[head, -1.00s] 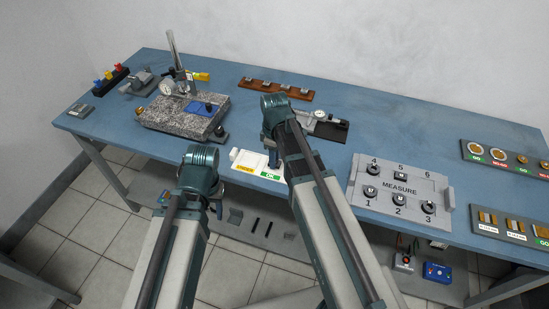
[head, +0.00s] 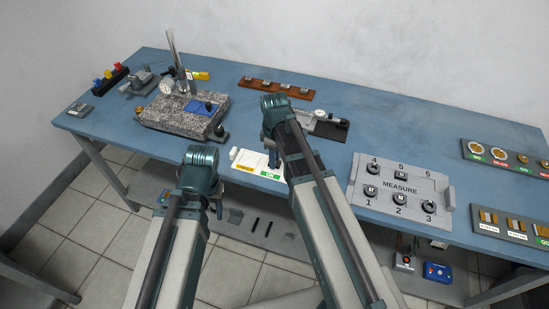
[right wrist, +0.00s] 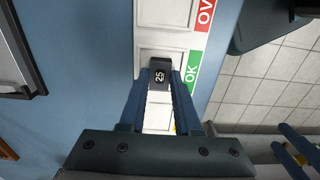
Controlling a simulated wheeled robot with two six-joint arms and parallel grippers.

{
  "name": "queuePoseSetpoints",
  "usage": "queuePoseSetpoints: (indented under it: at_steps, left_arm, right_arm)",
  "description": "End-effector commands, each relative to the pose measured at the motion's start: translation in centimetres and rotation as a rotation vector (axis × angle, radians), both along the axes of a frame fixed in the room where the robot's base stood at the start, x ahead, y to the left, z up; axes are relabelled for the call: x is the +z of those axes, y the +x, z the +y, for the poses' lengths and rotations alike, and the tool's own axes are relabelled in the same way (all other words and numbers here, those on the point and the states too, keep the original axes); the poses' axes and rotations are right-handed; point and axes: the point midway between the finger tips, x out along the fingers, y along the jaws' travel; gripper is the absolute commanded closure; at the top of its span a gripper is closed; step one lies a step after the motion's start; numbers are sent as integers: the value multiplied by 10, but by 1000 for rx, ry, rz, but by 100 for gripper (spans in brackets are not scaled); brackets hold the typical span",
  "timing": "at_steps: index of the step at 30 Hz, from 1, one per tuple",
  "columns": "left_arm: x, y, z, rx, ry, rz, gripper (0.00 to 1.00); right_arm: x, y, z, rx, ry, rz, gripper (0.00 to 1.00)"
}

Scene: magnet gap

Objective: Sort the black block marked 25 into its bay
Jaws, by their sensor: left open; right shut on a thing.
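The black block marked 25 (right wrist: 159,77) is between the fingertips of my right gripper (right wrist: 160,82) in the right wrist view, with its number facing the camera. It is over the OK bay of the white sorting tray (right wrist: 165,12), beside the green OK label. I cannot tell whether it touches the bay floor. In the head view the tray (head: 240,155) lies at the table's front edge, with my right gripper (head: 273,160) at its right part; the block is hidden there. My left gripper (head: 217,207) is open, in front of the table edge, its fingers partly hidden.
A grey MEASURE board (head: 400,188) with several numbered pieces is right of my right arm. A granite plate (head: 180,115) with a dial stand is at left. A dial instrument on a dark base (head: 335,128) lies behind my right arm. Bare blue table lies between them.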

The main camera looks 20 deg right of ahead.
Motion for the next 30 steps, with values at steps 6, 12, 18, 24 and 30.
queuePoseSetpoints:
  at_steps: [6, 12, 18, 24, 30]
  left_arm:
    - [-2, 0, 0, 0, 0, 0, 50]
    - [-2, 0, 0, 0, 0, 0, 50]
    - [-2, 0, 0, 0, 0, 0, 50]
    - [-2, 0, 0, 0, 0, 0, 50]
    - [-2, 0, 0, 0, 0, 0, 50]
  right_arm:
    - [-2, 0, 0, 0, 0, 0, 100]
    - [-2, 0, 0, 0, 0, 0, 34]
    - [-2, 0, 0, 0, 0, 0, 33]
    - [-2, 0, 0, 0, 0, 0, 66]
    - [-2, 0, 0, 0, 0, 0, 66]
